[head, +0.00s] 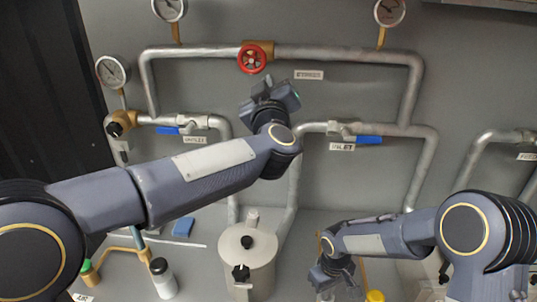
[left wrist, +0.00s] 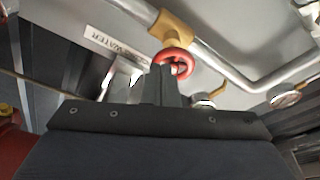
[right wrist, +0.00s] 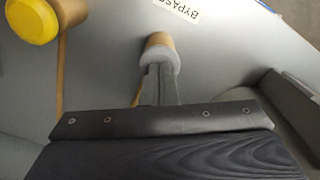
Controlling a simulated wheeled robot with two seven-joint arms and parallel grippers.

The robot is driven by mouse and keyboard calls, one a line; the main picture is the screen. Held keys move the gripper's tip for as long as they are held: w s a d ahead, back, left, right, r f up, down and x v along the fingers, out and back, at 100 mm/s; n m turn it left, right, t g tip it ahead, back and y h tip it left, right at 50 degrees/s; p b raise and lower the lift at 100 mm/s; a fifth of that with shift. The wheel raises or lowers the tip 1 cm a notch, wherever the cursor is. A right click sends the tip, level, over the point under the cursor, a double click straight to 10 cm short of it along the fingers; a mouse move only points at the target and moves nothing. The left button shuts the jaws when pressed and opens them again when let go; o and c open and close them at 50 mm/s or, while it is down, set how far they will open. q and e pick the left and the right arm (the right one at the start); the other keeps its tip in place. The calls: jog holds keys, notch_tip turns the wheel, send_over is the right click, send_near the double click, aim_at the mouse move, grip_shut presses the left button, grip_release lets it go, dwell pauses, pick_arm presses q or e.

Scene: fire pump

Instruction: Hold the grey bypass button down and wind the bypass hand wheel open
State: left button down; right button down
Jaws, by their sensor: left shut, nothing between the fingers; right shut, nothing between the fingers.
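The red bypass hand wheel (head: 252,58) is on a brass valve in the upper pipe. My left gripper (head: 262,88) is shut and empty, just below the wheel in the head view. In the left wrist view its fingertips overlap the lower edge of the red wheel (left wrist: 177,60); I cannot tell whether they touch. My right gripper (head: 325,285) is shut and empty, low at the front. In the right wrist view its fingertips lie over the grey bypass button (right wrist: 161,55) in its brass collar, beside a BYPASS label (right wrist: 176,12). I cannot tell how far the button is pressed.
Blue valve levers (head: 368,140) and gauges (head: 112,70) sit on the pipework around the wheel. A grey pot (head: 247,262) and a white bottle (head: 162,280) stand below my left arm. A yellow cap (right wrist: 32,18) is left of the button.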

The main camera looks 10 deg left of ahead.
aim_at(253, 59)
pick_arm(q)
jog(key=a+f, duration=0.2)
jog(key=a, duration=0.2)
jog(key=f+x, duration=0.1)
jog(key=x, duration=0.5)
jog(key=shift+d+f, duration=0.25)
jog(key=shift+d, duration=0.15)
jog(key=shift+w+r, duration=0.1)
jog(key=shift+r, duration=0.45)
dwell(0.6)
